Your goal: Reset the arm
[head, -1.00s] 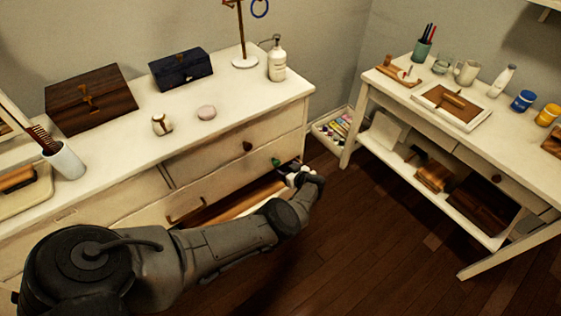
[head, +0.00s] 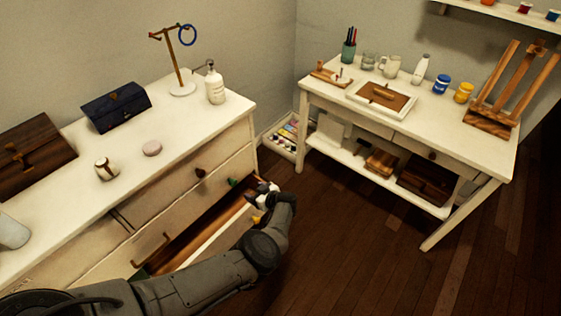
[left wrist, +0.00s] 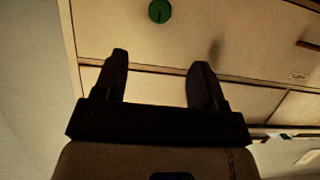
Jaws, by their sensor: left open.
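My left arm reaches in from the lower left of the head view, along the front of the white dresser (head: 200,150). Its gripper (head: 264,193) is at the right end of an open drawer (head: 205,240) and is small and partly hidden by my arm there. In the left wrist view the gripper (left wrist: 160,78) has two dark fingers spread apart with nothing between them. A green knob (left wrist: 159,11) on a drawer front shows beyond the fingers; it also shows in the head view (head: 233,182). My right gripper is not in view.
A yellow knob (head: 255,219) shows close to my left arm. The dresser top holds a dark blue box (head: 117,108), a wooden box (head: 30,160) and a pump bottle (head: 215,86). A white desk (head: 400,115) stands right. The wooden floor (head: 370,265) between is open.

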